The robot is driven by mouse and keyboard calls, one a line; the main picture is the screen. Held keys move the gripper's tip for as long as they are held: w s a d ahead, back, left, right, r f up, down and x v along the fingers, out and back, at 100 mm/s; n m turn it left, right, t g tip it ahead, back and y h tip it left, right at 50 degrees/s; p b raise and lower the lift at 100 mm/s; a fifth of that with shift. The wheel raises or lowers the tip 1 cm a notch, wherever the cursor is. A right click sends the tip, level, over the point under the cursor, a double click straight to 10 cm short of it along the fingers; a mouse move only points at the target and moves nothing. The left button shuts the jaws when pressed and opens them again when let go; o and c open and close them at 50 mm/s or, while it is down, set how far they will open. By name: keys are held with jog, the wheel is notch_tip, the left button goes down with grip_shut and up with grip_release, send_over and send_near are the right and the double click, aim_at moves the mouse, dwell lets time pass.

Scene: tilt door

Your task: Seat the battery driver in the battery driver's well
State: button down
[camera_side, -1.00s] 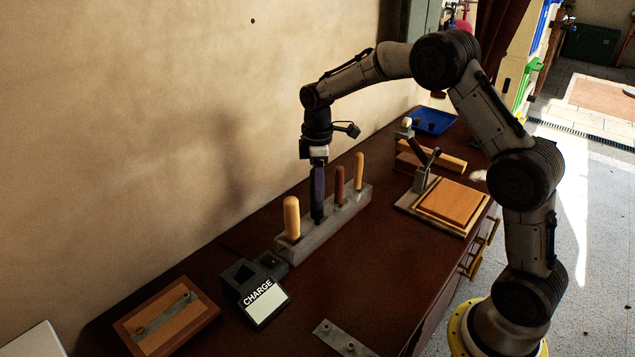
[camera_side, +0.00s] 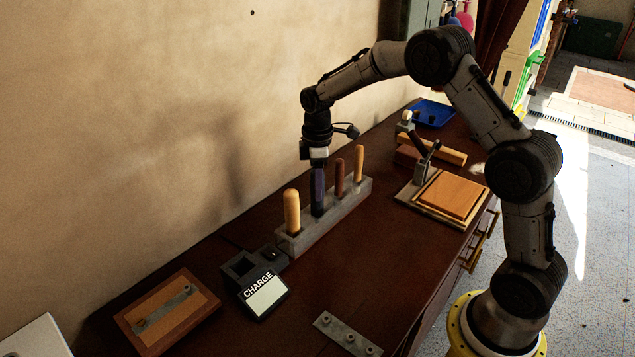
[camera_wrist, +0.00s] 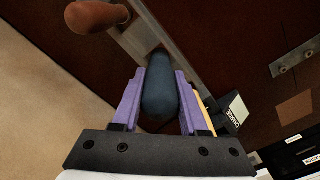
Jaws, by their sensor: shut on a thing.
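My gripper (camera_side: 317,196) points straight down over the grey tool rack (camera_side: 345,208). Its purple fingers are shut on the dark blue battery driver (camera_wrist: 160,98), whose rounded handle shows between them in the wrist view. In the side view the driver (camera_side: 317,212) is upright, mostly covered by the fingers. Its lower end meets the rack's top, between the large tan handle and the brown handle. The rack hides what lies below, so I cannot tell how deep the driver sits. I cannot make out its well.
A tan handle (camera_side: 292,211) stands close left of my gripper; a brown handle (camera_side: 339,177) and another tan handle (camera_side: 359,164) stand right. The CHARGE unit (camera_side: 265,295) with an open socket is in front of the rack. The wall is close behind.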

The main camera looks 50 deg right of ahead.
jog(key=shift+f, duration=0.45)
jog(key=shift+c, duration=1.8)
grip_release()
notch_tip(320, 180, up, 14)
jog(key=shift+f, duration=0.1)
